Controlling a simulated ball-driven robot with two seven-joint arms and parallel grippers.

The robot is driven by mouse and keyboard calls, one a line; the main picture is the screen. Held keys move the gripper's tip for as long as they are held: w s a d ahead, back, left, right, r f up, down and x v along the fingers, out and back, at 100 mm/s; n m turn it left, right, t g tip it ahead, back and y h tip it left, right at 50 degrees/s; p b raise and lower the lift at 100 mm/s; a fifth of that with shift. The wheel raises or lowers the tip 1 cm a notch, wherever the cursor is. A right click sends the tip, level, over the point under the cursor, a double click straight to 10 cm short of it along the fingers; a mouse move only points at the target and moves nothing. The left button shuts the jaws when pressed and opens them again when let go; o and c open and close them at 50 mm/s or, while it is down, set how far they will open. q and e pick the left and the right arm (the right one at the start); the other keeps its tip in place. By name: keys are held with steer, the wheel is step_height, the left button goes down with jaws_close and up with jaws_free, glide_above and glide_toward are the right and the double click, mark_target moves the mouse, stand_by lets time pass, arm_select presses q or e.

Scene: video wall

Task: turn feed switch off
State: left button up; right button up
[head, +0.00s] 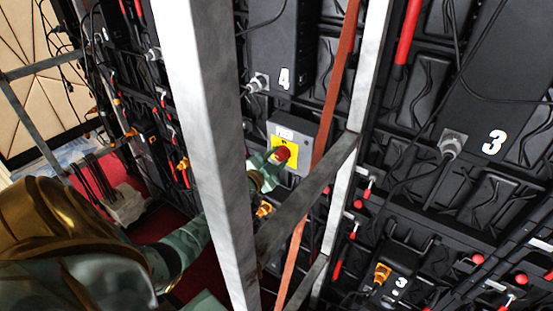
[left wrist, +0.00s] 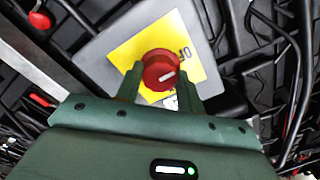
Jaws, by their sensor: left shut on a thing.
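The feed switch is a round red knob (left wrist: 160,70) with a white mark, on a yellow plate (left wrist: 128,52) fixed to a grey box (left wrist: 95,52). In the left wrist view the mark points right and slightly up. Letters that look like "OF" show at the plate's right side. In the head view the knob (head: 282,153) sits on the box (head: 301,129) below the number 4. My left gripper (left wrist: 159,82) is shut on the knob, one finger on each side. In the head view the gripper (head: 274,158) reaches it from the left, partly behind a post. My right gripper is not in view.
A thick pale metal post (head: 203,120) crosses in front of my left arm. A dark diagonal brace (head: 305,195) and a thinner post (head: 368,75) stand close right of the box. An orange-brown strap (head: 334,95) runs between them. Cables and black panels fill the wall.

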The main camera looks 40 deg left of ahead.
arm_select(q)
steer(key=shift+f, duration=0.1)
steer(key=o, duration=1)
steer(key=shift+s, duration=0.15)
steer(key=s+d, duration=0.1)
steer(key=s, duration=1.5)
steer(key=shift+d, duration=0.4)
